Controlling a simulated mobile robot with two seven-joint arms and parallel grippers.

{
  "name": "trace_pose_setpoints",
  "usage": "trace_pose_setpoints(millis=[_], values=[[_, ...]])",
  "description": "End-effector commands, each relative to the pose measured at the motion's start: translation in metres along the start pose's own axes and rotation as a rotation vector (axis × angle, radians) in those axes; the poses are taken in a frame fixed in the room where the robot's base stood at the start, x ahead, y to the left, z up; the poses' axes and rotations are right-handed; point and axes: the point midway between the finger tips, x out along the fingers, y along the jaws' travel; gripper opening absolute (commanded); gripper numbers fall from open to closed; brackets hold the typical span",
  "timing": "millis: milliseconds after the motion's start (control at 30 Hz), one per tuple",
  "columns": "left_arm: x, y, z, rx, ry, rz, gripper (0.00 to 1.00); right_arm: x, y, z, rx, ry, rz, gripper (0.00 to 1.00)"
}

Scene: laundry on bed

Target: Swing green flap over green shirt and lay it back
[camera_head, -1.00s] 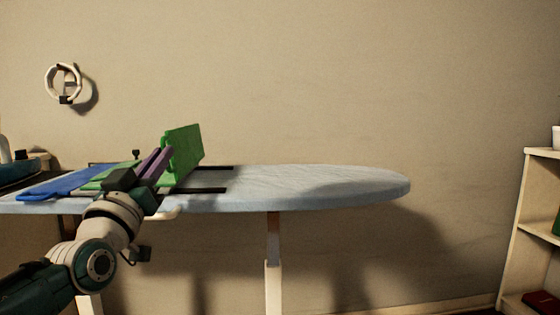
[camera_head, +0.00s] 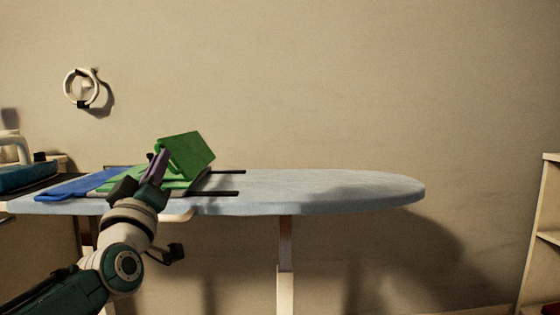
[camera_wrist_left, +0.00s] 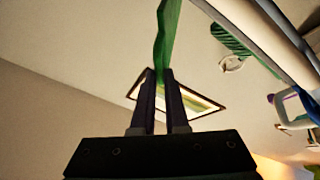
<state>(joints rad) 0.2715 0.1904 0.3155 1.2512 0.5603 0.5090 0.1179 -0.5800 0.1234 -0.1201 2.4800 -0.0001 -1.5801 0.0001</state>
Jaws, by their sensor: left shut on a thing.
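The green flap (camera_head: 188,152) is raised and tilted above the folding board on the ironing board. My left gripper (camera_head: 158,163) is shut on the flap's edge. In the left wrist view, the flap (camera_wrist_left: 167,35) shows edge-on between the fingertips of my left gripper (camera_wrist_left: 161,76). Green material (camera_head: 122,180) lies flat to the left of the raised flap; I cannot tell how much of it is shirt. The blue flap (camera_head: 75,185) lies flat further left. My right gripper is in none of the views.
The right part of the ironing board (camera_head: 330,185) is bare. Dark bars (camera_head: 225,193) stick out to the right of the folding board. An iron (camera_head: 22,165) stands at the far left. A shelf (camera_head: 540,230) is at the right edge.

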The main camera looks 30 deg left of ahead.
Motion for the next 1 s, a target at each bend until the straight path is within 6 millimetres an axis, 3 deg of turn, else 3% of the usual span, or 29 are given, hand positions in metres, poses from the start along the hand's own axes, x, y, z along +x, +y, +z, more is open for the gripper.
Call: trace_pose_setpoints(millis=[233, 267, 500, 800, 1000], values=[[-0.001, -0.001, 0.002, 0.001, -0.006, -0.003, 0.00, 0.000, 0.000, 0.000, 0.000, 0.000, 0.000, 0.42], [-0.001, -0.001, 0.002, 0.001, -0.006, -0.003, 0.14, 0.000, 0.000, 0.000, 0.000, 0.000, 0.000, 0.42], [0.000, -0.001, 0.001, 0.001, -0.003, -0.001, 0.41, 0.000, 0.000, 0.000, 0.000, 0.000, 0.000, 0.42], [-0.002, 0.000, 0.001, 0.001, -0.002, 0.000, 0.42, -0.001, -0.001, 0.000, 0.003, 0.000, -0.002, 0.42], [-0.031, 0.000, 0.000, 0.001, -0.006, -0.002, 0.42, -0.008, -0.001, -0.003, 0.005, 0.001, -0.004, 0.42]])
